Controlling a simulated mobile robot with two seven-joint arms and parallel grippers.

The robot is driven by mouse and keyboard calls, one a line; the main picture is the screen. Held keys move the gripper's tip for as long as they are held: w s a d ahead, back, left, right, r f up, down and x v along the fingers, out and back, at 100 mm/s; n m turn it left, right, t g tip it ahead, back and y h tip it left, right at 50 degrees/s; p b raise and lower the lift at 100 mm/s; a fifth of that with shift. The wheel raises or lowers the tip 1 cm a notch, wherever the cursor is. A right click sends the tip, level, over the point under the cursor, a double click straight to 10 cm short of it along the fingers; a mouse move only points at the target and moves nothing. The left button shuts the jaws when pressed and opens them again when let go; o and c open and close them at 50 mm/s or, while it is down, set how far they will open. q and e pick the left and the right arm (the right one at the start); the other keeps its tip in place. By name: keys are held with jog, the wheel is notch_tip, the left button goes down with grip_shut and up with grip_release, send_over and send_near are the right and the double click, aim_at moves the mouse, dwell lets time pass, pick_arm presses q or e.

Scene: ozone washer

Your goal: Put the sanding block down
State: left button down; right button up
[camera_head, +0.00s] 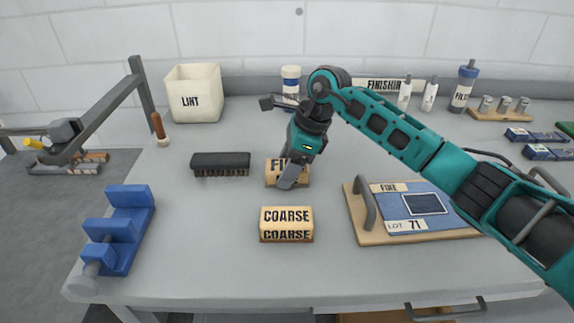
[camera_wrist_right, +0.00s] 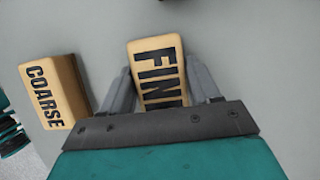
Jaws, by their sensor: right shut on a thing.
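The sanding block marked "FINE" (camera_head: 273,174) is tan, with its lettering partly hidden by my right gripper (camera_head: 290,178). The gripper is shut on it, pointing down, at or just above the grey bench; I cannot tell whether the block touches it. In the right wrist view the block (camera_wrist_right: 157,75) sits between the two grey fingers. A second tan block marked "COARSE" (camera_head: 286,224) stands on the bench in front of it. It also shows at the left of the right wrist view (camera_wrist_right: 55,92). My left gripper is not in view.
A black brush (camera_head: 220,164) lies left of the held block. A wooden board (camera_head: 365,237) with a blue panel is at right. A blue fixture (camera_head: 120,245) stands at the left edge, a white lint bin (camera_head: 195,94) behind. The bench left of the coarse block is clear.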

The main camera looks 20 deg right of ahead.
jog(key=o, duration=1.1)
jog(key=shift+r, duration=0.2)
jog(key=v, duration=1.2)
jog(key=shift+f, duration=0.1)
jog(key=shift+s+f, duration=0.1)
jog(key=shift+s, duration=0.05)
